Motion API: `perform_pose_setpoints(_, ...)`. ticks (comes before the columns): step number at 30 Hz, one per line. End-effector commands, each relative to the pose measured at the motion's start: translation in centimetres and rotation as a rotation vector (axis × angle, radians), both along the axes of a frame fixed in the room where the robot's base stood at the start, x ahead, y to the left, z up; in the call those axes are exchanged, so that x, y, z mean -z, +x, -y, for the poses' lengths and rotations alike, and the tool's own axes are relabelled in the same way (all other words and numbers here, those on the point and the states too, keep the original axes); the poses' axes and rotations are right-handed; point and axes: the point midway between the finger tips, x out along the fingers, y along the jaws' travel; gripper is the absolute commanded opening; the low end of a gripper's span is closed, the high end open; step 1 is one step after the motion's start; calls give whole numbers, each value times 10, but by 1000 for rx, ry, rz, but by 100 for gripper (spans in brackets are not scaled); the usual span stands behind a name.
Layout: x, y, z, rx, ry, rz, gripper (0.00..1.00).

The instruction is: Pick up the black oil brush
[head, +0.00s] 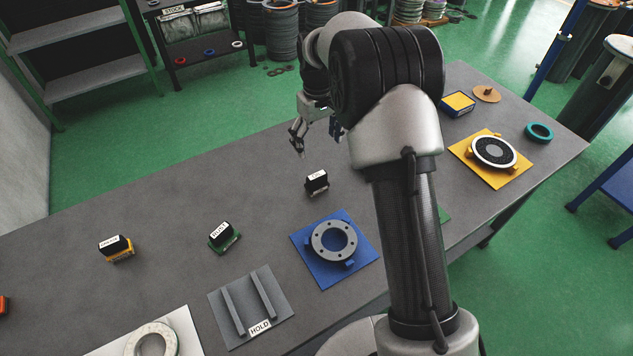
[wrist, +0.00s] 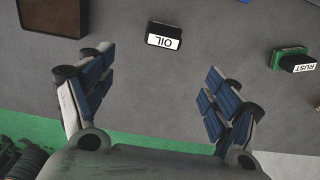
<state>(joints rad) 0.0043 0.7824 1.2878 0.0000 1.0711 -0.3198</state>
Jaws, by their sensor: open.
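The black oil brush (head: 317,183) lies on the grey table, left of my arm, with a white label on it. In the wrist view the oil brush (wrist: 163,36) shows its label "OIL" and sits beyond the fingertips, roughly midway between them. My gripper (head: 312,140) hangs above the table behind the brush, apart from it. In the wrist view my gripper (wrist: 160,65) is open and empty, with its two blue-padded fingers spread wide. Part of the gripper is hidden behind my arm in the head view.
A green rust brush (head: 222,236) and a yellow brush (head: 117,248) stand to the left. A blue plate (head: 306,262) with a grey flange ring (head: 334,239) lies in front of the oil brush. A grey hold rack (head: 225,318) is at the front. Table around the oil brush is clear.

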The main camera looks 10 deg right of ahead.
Motion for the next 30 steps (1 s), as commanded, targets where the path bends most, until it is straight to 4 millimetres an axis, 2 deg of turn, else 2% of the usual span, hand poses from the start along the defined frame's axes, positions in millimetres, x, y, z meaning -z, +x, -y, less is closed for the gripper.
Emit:
perform_pose_setpoints(1,16,-1,0,0,0,-4,82)
perform_pose_setpoints(9,74,-1,0,1,0,-3,82)
perform_pose_setpoints(13,91,-1,0,1,0,-1,82)
perform_pose_setpoints(22,109,-3,-1,1,-1,-2,82)
perform_pose_setpoints(30,148,-7,-3,1,0,-3,82)
